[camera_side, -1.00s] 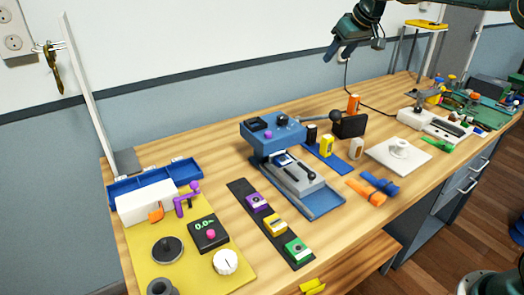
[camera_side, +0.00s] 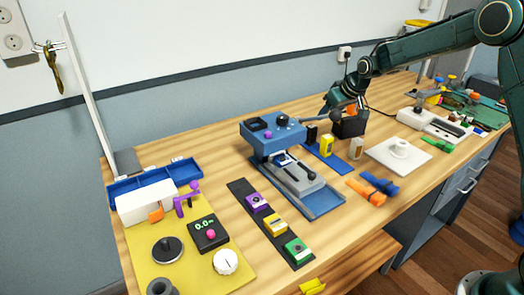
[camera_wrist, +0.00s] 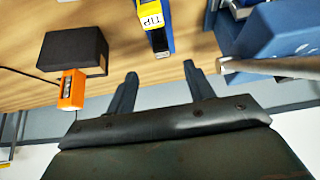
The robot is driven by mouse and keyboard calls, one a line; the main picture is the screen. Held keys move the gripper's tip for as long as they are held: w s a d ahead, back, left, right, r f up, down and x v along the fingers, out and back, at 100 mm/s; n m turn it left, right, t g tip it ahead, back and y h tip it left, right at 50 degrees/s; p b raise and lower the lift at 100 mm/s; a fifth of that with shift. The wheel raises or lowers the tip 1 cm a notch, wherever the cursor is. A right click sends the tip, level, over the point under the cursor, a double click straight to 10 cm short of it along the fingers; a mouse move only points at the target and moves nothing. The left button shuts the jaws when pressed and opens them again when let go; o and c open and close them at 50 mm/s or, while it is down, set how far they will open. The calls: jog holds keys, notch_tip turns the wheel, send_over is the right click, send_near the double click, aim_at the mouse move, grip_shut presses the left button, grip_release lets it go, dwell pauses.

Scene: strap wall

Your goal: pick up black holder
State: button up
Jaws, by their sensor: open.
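The black holder (camera_side: 311,134) stands upright at the back end of a blue strip (camera_side: 341,165), beside a yellow holder (camera_side: 327,146). In the wrist view the black holder (camera_wrist: 160,42) seems to be the dark block just ahead of the finger gap, next to the yellow holder (camera_wrist: 150,16) with a "TIP" label. My gripper (camera_side: 332,107) is above and behind the strip, close to the blue press's lever. In the wrist view my gripper (camera_wrist: 160,72) has its fingers spread with nothing between them.
The blue press (camera_side: 275,137) stands left of the strip, and its lever (camera_wrist: 275,67) shows near my right finger. A black box (camera_side: 350,128) and an orange object (camera_wrist: 73,90) are on the other side.

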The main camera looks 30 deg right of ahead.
aim_at(315, 129)
jog(key=shift+x, duration=4.35)
jog(key=shift+f, duration=0.15)
jog(key=shift+x, duration=2.45)
jog(key=c, duration=1.1)
notch_tip(315, 129, up, 20)
